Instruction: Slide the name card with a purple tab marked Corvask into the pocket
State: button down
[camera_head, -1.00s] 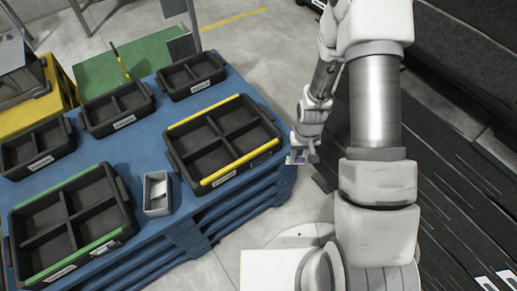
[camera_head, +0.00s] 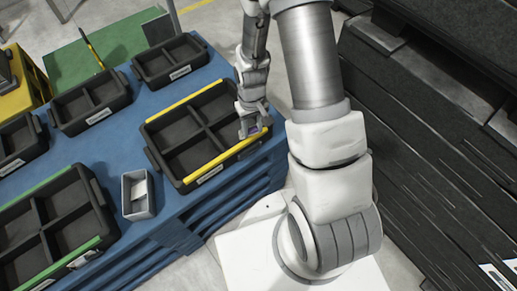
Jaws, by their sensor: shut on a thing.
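My gripper (camera_head: 252,127) is shut on the name card (camera_head: 253,131), a small pale piece with a hint of purple. The lettering is too small to read. Gripper and card are at the right part of the front wall of the black crate with yellow strips (camera_head: 159,152). I cannot tell whether the card touches the crate. A pale label (camera_head: 209,174) shows on the left part of that front wall. The pocket at the card is hidden behind my gripper.
A small grey box (camera_head: 128,208) with pale contents stands left of the crate on the blue pallet (camera_head: 185,205). A green-striped crate (camera_head: 101,221) is at the lower left. More black bins (camera_head: 137,73) stand behind. Dark stacked slabs fill the right side.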

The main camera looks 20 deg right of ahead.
jog(key=s+f+n+b, duration=0.1)
jog(key=s+b, duration=0.1)
jog(key=b, duration=0.3)
jog(key=s+d+f+n+b, duration=0.1)
jog(key=s+f+b, duration=0.1)
jog(key=b, duration=0.4)
jog(key=shift+s+f+n, duration=0.15)
jog(key=shift+n, duration=0.15)
jog(key=shift+w+a+f+b, duration=0.25)
jog(key=shift+w+f+b, duration=0.5)
jog(key=shift+f, duration=0.15)
jog(key=shift+w+a+f+b, duration=0.25)
jog(key=shift+w+f+b, duration=0.55)
jog(key=shift+f, duration=0.15)
jog(key=shift+w+a+f+b, duration=0.25)
jog(key=shift+w+f+b, duration=0.5)
jog(key=shift+f, duration=0.15)
jog(key=shift+f, duration=0.15)
jog(key=shift+f+b, duration=0.3)
jog(key=shift+f, duration=0.45)
